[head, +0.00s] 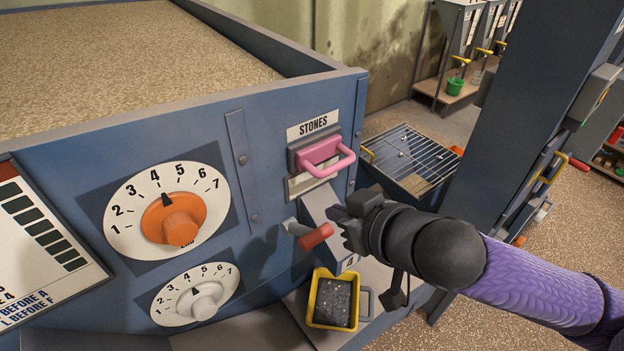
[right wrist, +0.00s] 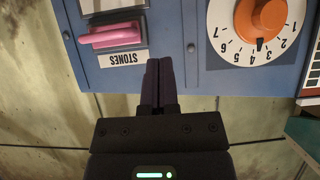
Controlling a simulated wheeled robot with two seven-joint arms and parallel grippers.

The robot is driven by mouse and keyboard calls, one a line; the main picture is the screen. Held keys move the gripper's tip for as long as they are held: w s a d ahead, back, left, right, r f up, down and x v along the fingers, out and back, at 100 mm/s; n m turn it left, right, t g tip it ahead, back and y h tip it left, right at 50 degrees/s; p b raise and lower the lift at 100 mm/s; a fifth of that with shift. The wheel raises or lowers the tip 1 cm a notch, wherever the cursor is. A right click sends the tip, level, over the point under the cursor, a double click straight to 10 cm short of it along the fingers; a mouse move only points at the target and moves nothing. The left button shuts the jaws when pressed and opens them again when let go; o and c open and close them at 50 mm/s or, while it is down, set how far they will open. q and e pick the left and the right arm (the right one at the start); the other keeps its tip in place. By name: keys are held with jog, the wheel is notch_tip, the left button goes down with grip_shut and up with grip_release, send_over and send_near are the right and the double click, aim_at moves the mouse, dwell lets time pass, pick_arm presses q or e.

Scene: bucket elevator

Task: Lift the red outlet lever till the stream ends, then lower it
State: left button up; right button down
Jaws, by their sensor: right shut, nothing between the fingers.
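The red outlet lever (head: 316,236) sticks out from the blue machine front beside a grey chute (head: 322,203). Its red grip hangs slightly tilted below and left of my right gripper (head: 338,212). My right gripper is shut and empty, in front of the chute, close to the lever; whether it touches is unclear. In the right wrist view its fingers (right wrist: 158,72) are together, and the lever does not show. A yellow bin (head: 313,300) with dark material stands below the chute. I see no clear stream; my gripper hides part of the chute. My left gripper is out of view.
A pink handle (head: 330,158) sits under the STONES label (head: 313,125), above the lever. An orange dial (head: 172,218) and a white dial (head: 198,296) are to the left. A metal grate (head: 412,160) lies behind my right arm.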

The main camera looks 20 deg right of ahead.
aim_at(316, 231)
jog(key=b+x, duration=0.2)
jog(key=x, duration=0.7)
jog(key=f, duration=0.1)
jog(key=s, duration=0.1)
jog(key=f, duration=0.1)
jog(key=shift+s+d+f, duration=0.25)
jog(key=shift+s+f, duration=0.1)
jog(key=shift+s, duration=0.05)
jog(key=shift+s+d+f, duration=0.15)
jog(key=shift+s+f, duration=0.1)
jog(key=shift+s, duration=0.1)
jog(key=shift+w, duration=0.1)
